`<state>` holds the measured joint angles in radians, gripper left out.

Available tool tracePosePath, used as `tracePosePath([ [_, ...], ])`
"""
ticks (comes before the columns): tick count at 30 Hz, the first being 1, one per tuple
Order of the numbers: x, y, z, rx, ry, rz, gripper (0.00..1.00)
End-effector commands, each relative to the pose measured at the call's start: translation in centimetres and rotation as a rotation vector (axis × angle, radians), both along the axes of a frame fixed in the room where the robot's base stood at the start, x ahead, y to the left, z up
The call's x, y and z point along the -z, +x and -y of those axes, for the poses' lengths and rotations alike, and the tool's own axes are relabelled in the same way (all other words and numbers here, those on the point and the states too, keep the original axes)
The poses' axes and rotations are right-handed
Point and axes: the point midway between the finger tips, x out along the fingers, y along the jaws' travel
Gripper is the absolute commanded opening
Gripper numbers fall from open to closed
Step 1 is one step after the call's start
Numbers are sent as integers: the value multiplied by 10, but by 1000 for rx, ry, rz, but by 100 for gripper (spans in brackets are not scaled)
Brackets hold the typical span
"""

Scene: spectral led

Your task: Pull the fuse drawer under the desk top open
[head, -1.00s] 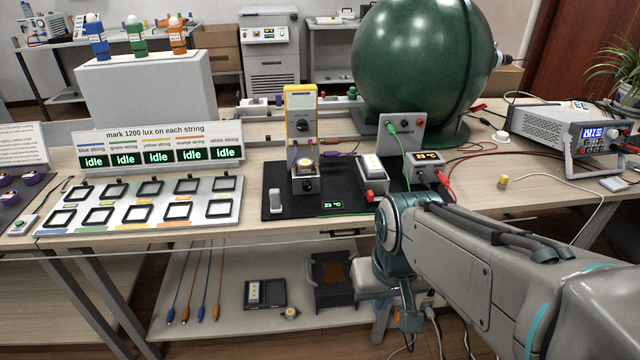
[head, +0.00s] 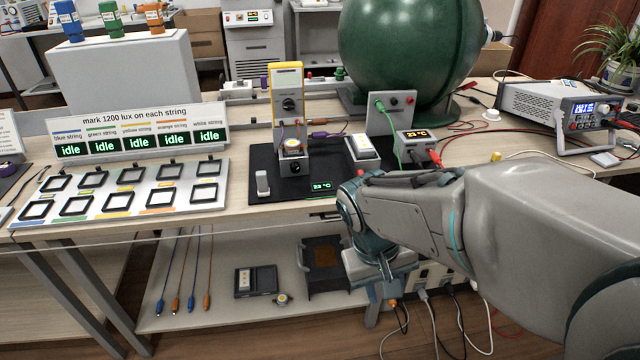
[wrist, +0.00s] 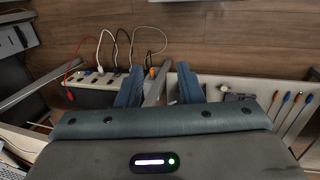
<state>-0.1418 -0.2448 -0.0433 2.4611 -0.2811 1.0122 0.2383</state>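I cannot make out the fuse drawer for certain in either view; my arm covers part of the desk's front edge in the head view. The desk top (head: 235,190) runs across the head view. A grey bar shows behind the gap. A pale box with sockets and plugs (wrist: 88,95) lies left of the fingers; it also shows right of my gripper in the head view (head: 428,278).
The lower shelf (head: 215,305) carries several coloured probes, a dark case (head: 255,281) and a black tray (head: 325,283) just left of my gripper. Cables (head: 460,325) hang to the right. A desk leg (head: 85,300) stands at left. Floor below the desk's front is open.

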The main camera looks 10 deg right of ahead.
Motion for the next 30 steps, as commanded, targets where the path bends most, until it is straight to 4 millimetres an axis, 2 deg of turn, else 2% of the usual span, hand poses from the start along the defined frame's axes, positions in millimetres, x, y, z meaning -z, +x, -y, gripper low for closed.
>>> tracePosePath([
  [1,25,4,4,-20,-79,-48,33],
  [3,41,12,12,-36,-206,-87,33],
  [9,75,52,24,-116,-596,-81,33],
  [13,91,89,15,-196,-848,25,33],
  [17,106,130,-13,-305,-1067,205,33],
  [21,119,167,-57,-431,-1225,441,33],
  [25,128,186,-93,-522,-1289,616,33],
  [27,130,191,-106,-552,-1305,675,33],
  [30,130,195,-114,-573,-1311,717,33],
])
